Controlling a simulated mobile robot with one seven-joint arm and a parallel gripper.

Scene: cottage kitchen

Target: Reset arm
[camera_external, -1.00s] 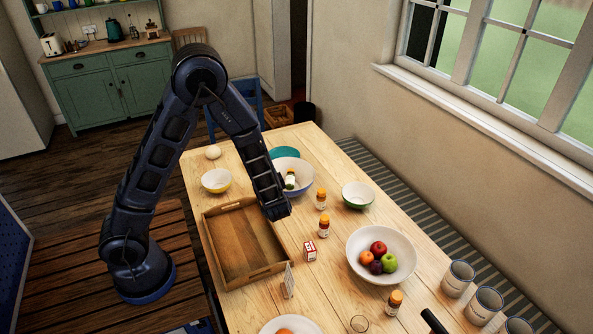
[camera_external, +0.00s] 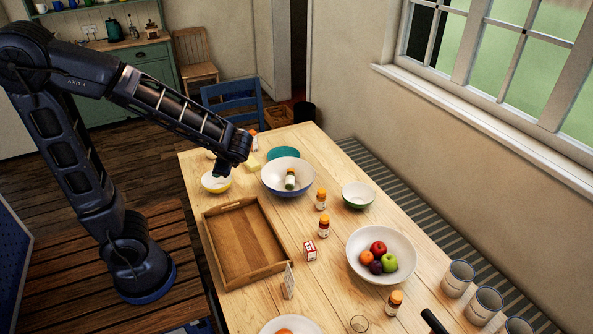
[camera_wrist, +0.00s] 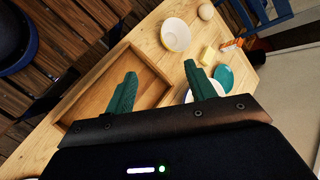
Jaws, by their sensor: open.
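My gripper (camera_wrist: 160,72) is open and empty in the wrist view, its two green fingers apart.
A fruit bowl (camera_external: 360,250), a green bowl (camera_external: 358,202), orange-capped bottles (camera_external: 323,228), a small red-and-white box (camera_external: 310,252) and several cups (camera_external: 457,279) stand on the table. A teal dish (camera_external: 284,153) and a pale yellow block (camera_wrist: 207,55) are at the far end. A blue chair (camera_external: 232,93) stands behind.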

